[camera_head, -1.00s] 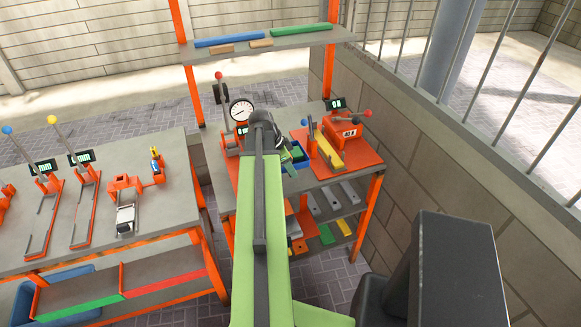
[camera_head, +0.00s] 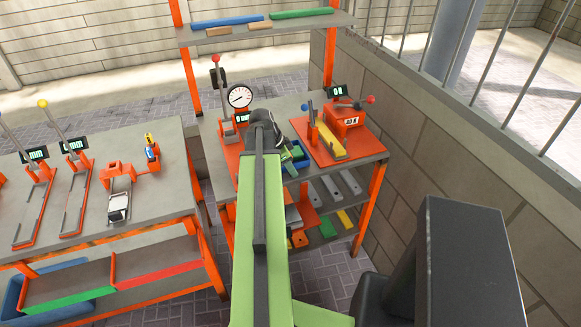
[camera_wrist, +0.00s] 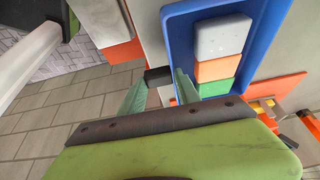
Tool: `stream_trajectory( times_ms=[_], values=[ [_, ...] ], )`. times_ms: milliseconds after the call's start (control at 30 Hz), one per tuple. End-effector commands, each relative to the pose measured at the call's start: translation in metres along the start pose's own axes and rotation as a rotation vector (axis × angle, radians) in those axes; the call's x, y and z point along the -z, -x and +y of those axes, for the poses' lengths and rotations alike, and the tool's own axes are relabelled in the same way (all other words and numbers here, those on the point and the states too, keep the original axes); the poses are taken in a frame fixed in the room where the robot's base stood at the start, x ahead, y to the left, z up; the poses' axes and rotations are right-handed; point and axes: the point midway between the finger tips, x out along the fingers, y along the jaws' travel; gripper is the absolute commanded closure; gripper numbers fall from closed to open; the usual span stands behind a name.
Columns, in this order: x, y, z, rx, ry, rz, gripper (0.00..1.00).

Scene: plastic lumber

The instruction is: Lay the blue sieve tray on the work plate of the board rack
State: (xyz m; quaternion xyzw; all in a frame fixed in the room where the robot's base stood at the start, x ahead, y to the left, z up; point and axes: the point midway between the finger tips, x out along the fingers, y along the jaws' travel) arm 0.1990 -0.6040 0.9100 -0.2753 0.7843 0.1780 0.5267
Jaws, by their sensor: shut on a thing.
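The blue sieve tray (camera_wrist: 263,35) is in the wrist view, holding a grey, an orange and a green block in a row. In the head view part of it (camera_head: 302,160) shows beside the gripper. My gripper (camera_wrist: 160,88) is at the tray's near end, its pale green fingers shut on it around a dark piece there. In the head view my gripper (camera_head: 290,158) is partly hidden by my arm. The grey work plate (camera_head: 284,112) of the board rack lies around and below the tray. I cannot tell whether the tray touches it.
A gauge press (camera_head: 239,97) stands on the plate left of my gripper, and an orange device with a yellow bar (camera_head: 330,143) stands right. An upper shelf (camera_head: 262,33) holds boards. A grey bench (camera_head: 90,195) is at left, a block wall (camera_head: 440,150) at right.

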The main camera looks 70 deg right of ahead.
Motion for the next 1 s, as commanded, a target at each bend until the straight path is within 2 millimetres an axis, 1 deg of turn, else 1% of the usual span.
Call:
stream_trajectory(
  times_ms=[633, 667, 833, 1000],
  values=[
    [-0.004, -0.013, 0.000, 0.000, -0.002, 0.001, 1.00],
    [-0.004, -0.012, 0.000, 0.000, -0.002, 0.001, 0.59],
    [-0.004, -0.012, 0.001, 0.000, -0.002, 0.000, 0.36],
    [-0.004, -0.012, 0.001, -0.001, -0.002, 0.000, 0.36]
  ],
)
